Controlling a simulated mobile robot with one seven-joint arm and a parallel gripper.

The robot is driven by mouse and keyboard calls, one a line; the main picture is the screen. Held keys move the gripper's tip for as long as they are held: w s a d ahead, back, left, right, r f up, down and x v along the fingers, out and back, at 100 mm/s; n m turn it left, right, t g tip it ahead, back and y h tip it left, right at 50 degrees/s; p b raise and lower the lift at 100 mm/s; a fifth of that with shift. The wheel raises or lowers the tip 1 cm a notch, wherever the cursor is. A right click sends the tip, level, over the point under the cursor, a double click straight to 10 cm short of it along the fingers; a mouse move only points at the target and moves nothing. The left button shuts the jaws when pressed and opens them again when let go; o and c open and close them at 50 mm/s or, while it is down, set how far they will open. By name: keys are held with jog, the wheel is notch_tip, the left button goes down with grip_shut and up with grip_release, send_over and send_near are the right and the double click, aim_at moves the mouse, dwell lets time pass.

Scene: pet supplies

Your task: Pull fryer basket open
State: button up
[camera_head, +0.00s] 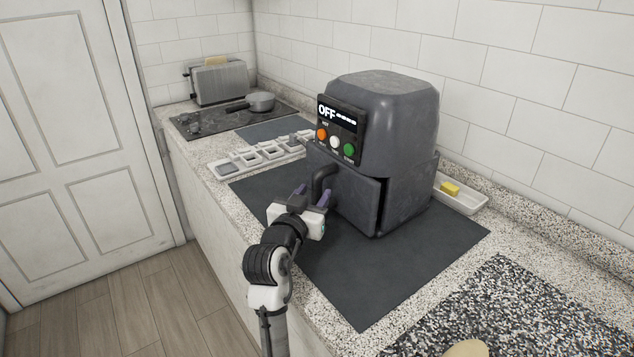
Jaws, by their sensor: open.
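The dark grey air fryer (388,120) stands on a dark mat on the counter. Its panel (339,129) reads "OFF" above orange, white and green buttons. The fryer basket (356,196) is the lower front part, and a dark gap shows along its right side edge. The basket's handle (322,181) sticks out from its front. My gripper (312,198) is at the handle, with its fingers open and pointing toward the basket. The handle appears to be between or just beyond the fingers; contact cannot be told from this view.
The dark mat (370,290) has free room in front of the fryer. A white sectioned tray (258,158) lies to the left. A dish with a yellow sponge (450,188) is behind right. A toaster (217,80) and pan (261,102) stand farther back.

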aim_at(315, 191)
jog(key=shift+p+x, duration=0.3)
jog(key=shift+x, duration=1.3)
grip_shut()
